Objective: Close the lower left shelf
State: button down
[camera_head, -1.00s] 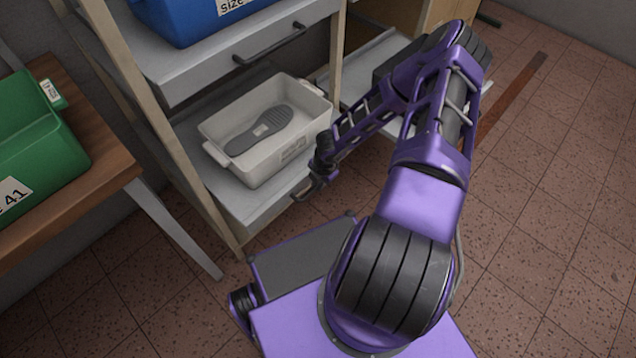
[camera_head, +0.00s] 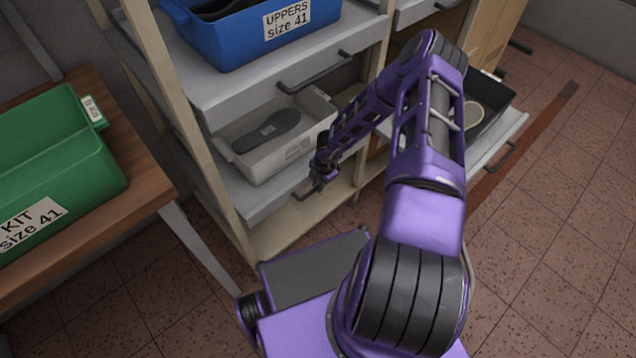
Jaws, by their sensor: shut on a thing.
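The lower left shelf (camera_head: 258,203) is a grey pull-out board in the rack, below the upper left shelf (camera_head: 225,88). It carries a white bin (camera_head: 262,168) with a dark shoe sole (camera_head: 268,131) inside. The shelf's front edge is close to the rack's front; I cannot tell whether it is flush. My gripper (camera_head: 316,184) is at the shelf's front and shut on its dark handle (camera_head: 303,192). The fingers are small and partly hide the handle. My forearm covers the right part of the shelf.
A blue bin (camera_head: 250,38) stands on the upper left shelf, which has its own handle (camera_head: 315,75). To the right, a lower shelf (camera_head: 512,124) sticks out with a black bin (camera_head: 490,122). A wooden table (camera_head: 130,200) with a green bin (camera_head: 60,160) is at the left. Floor at right is clear.

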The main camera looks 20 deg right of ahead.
jog(key=shift+w+a+r, duration=0.1)
jog(key=shift+w, duration=0.25)
jog(key=c, duration=0.9)
grip_release()
jog(key=shift+c, duration=0.2)
jog(key=shift+o, duration=0.5)
jog(key=shift+s, duration=0.1)
jog(key=s+d+r+p, duration=0.1)
jog(key=s+r+p, duration=0.2)
jog(key=r, duration=1.4)
jog(key=shift+p, duration=0.6)
jog(key=shift+d, duration=0.1)
